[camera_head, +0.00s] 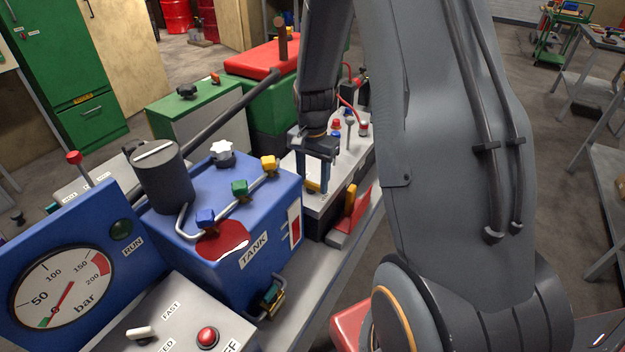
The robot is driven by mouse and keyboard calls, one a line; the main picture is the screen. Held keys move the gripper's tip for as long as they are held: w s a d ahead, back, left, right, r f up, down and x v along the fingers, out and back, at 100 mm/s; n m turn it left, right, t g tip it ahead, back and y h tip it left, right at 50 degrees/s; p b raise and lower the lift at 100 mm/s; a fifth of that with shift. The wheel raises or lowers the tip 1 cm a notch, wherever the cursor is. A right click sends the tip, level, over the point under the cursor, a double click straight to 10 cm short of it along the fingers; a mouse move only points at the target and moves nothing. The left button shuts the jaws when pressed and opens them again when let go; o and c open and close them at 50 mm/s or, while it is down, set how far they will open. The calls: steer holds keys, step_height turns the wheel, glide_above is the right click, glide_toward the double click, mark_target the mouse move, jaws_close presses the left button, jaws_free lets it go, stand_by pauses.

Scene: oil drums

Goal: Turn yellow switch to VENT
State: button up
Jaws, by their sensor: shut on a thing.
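The yellow switch (313,186) sits on the near end of a light grey panel (338,184), right of the blue tank. Only a small part of it shows between the fingers. My gripper (315,180) points down from above and is shut on the yellow switch. I cannot read the VENT label or tell which way the switch points, as the fingers cover it and the lettering is too small.
The blue tank (285,188) with blue, green and yellow valve knobs stands close left of my gripper. A red block with a yellow lever (351,206) is just right. Red and blue knobs (336,127) stand behind on the panel. A pressure gauge (62,290) is at left.

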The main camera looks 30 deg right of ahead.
mark_target(313, 183)
steer(key=o, duration=1)
steer(key=shift+o, duration=0.2)
steer(key=shift+r, duration=0.1)
steer(key=shift+r+b, duration=1)
steer(key=shift+r, duration=2.85)
steer(key=shift+s, duration=0.1)
